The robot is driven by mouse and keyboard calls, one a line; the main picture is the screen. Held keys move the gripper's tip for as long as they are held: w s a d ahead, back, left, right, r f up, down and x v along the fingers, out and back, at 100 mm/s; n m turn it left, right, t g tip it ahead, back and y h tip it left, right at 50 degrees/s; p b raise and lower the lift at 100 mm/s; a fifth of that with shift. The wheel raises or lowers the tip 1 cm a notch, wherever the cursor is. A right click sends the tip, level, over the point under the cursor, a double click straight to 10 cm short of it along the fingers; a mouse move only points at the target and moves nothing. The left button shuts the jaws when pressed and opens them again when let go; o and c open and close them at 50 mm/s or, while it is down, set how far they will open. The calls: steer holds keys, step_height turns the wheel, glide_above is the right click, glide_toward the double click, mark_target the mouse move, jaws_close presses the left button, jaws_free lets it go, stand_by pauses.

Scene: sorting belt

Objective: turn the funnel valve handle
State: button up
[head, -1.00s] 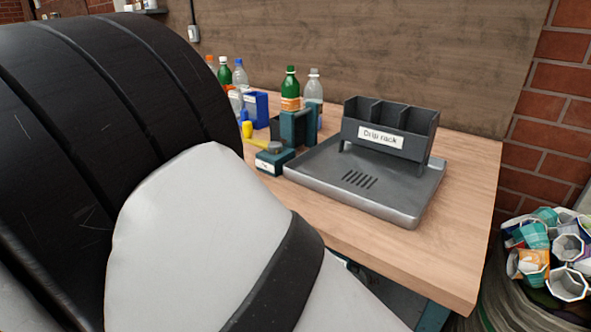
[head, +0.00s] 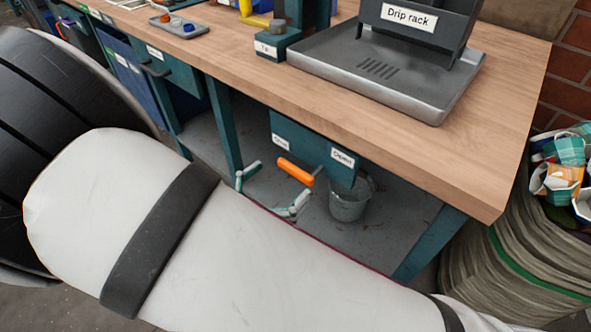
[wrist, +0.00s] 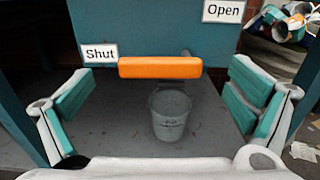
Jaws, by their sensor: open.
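The orange valve handle (head: 295,171) sticks out below a teal panel under the workbench, pointing towards the left side in the head view. In the wrist view the orange handle (wrist: 160,67) lies level, its left end beside the "Shut" label (wrist: 100,53). The "Open" label (wrist: 224,11) is higher up at the right. My gripper (head: 268,190) is open in front of the panel, with teal pads. In the wrist view my gripper (wrist: 158,98) has its fingers spread wide to both sides of the handle, apart from it. The funnel itself is not clearly visible.
A grey bucket (head: 349,202) stands on the lower shelf (head: 330,236) behind the handle. The bench top holds a drip rack (head: 420,25) on a grey tray (head: 436,108). A bench leg (head: 428,246) stands at the right. A bin of crushed cups (head: 510,235) is at the far right.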

mark_target(293, 171)
steer(key=shift+b+x, duration=0.5)
steer(key=shift+x, duration=1.9)
steer(key=c, duration=1.7)
